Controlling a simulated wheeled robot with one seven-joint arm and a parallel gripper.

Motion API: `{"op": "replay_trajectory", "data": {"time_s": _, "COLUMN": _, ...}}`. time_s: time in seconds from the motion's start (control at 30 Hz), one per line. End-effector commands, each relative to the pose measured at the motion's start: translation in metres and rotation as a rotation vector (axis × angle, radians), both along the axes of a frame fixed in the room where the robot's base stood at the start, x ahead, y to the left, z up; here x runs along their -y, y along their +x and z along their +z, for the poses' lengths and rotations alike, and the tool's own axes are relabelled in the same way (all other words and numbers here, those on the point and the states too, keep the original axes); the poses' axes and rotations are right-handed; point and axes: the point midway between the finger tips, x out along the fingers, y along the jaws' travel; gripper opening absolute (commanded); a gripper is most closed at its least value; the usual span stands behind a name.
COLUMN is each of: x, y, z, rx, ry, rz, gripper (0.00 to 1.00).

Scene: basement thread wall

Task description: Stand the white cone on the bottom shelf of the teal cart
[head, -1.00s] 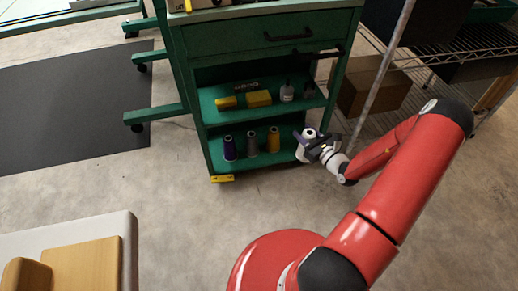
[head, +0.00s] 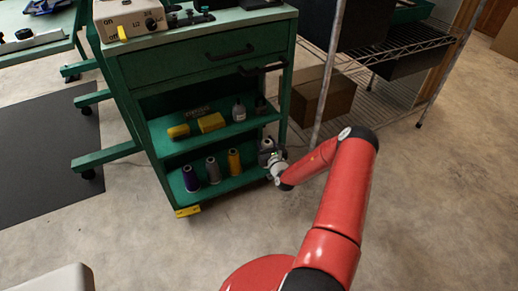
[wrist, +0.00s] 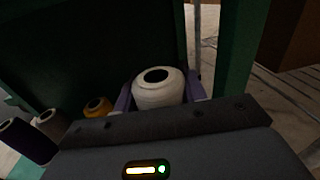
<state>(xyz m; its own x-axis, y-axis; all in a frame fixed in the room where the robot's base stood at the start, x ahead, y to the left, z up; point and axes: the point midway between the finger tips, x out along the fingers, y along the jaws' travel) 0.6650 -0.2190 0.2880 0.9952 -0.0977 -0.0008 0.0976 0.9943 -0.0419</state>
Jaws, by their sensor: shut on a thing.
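The teal cart (head: 196,56) stands in the middle of the head view, its bottom shelf (head: 219,187) open at the front. A purple cone (head: 190,178), a grey cone (head: 213,170) and a yellow cone (head: 234,162) stand in a row on that shelf. My gripper (head: 268,160) is at the right end of the row, at the shelf's right side. It is shut on the white cone (wrist: 157,92), which looks upright between the fingers in the wrist view. The cone's base is hidden, so I cannot tell whether it touches the shelf.
The middle shelf above holds yellow blocks (head: 211,122) and a small bottle (head: 239,110). The cart's right post (wrist: 243,55) is close beside my gripper. A wire rack (head: 400,55) with a cardboard box (head: 325,98) stands to the right. The floor in front is clear.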

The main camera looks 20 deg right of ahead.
Motion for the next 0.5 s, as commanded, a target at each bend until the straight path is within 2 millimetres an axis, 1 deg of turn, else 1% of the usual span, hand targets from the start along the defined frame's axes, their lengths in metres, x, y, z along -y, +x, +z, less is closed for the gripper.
{"op": "replay_trajectory", "data": {"time_s": 0.03, "x": -0.001, "y": 0.013, "z": 0.0, "rx": 0.004, "ry": -0.001, "rz": 0.001, "gripper": 0.02}}
{"op": "replay_trajectory", "data": {"time_s": 0.2, "x": -0.002, "y": 0.047, "z": 0.0, "rx": 0.003, "ry": -0.001, "rz": 0.0, "gripper": 0.02}}
{"op": "replay_trajectory", "data": {"time_s": 0.3, "x": -0.002, "y": 0.044, "z": -0.019, "rx": -0.002, "ry": 0.002, "rz": -0.001, "gripper": 0.02}}
{"op": "replay_trajectory", "data": {"time_s": 0.5, "x": -0.002, "y": 0.044, "z": -0.032, "rx": 0.001, "ry": 0.0, "rz": 0.0, "gripper": 0.02}}
